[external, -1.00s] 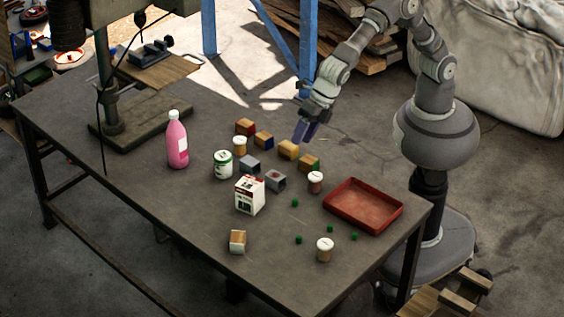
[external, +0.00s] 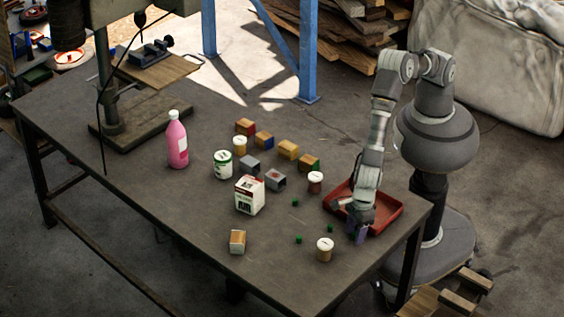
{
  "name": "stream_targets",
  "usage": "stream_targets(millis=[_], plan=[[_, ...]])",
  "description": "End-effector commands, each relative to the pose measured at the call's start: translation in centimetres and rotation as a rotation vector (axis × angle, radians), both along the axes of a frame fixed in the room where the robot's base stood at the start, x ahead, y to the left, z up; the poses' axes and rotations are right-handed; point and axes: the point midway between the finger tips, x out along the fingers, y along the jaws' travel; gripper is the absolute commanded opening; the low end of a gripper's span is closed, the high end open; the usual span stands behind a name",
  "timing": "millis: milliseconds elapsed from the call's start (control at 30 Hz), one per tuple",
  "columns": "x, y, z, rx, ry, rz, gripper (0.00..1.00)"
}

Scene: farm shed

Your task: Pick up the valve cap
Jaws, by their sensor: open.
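Small green valve caps lie on the dark table, one (external: 295,203) left of the red tray and one (external: 298,239) nearer the front edge. Another green cap (external: 329,227) lies left of my gripper. My gripper (external: 357,234) points down, low over the table at the front left side of the red tray. Its purple-blue fingers are open. The spot at its fingertips, where a green cap showed earlier, is covered by the gripper. I cannot tell whether that cap is between the fingers.
The red tray (external: 388,219) is partly behind my arm. A white-lidded jar (external: 325,250) stands close left of my gripper, another (external: 315,183) behind. Several boxes, a carton (external: 249,195), a green-white can (external: 223,164) and a pink bottle (external: 177,140) stand farther left. The table's front left is mostly clear.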

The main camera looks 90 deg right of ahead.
Motion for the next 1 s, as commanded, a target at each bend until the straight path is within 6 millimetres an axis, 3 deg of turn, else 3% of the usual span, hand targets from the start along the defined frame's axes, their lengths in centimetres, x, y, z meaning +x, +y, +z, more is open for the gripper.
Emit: stream_targets(millis=[167,400,800,1000], plan=[[0.1,0.0,0.1,0.002,-0.001,-0.001,0.48],[0.1,0.0,0.1,0.002,-0.001,-0.002,0.0],[0.1,0.0,0.2,0.002,-0.001,-0.002,0.0],[0.1,0.0,1.6,0.002,-0.001,-0.003,0.0]])
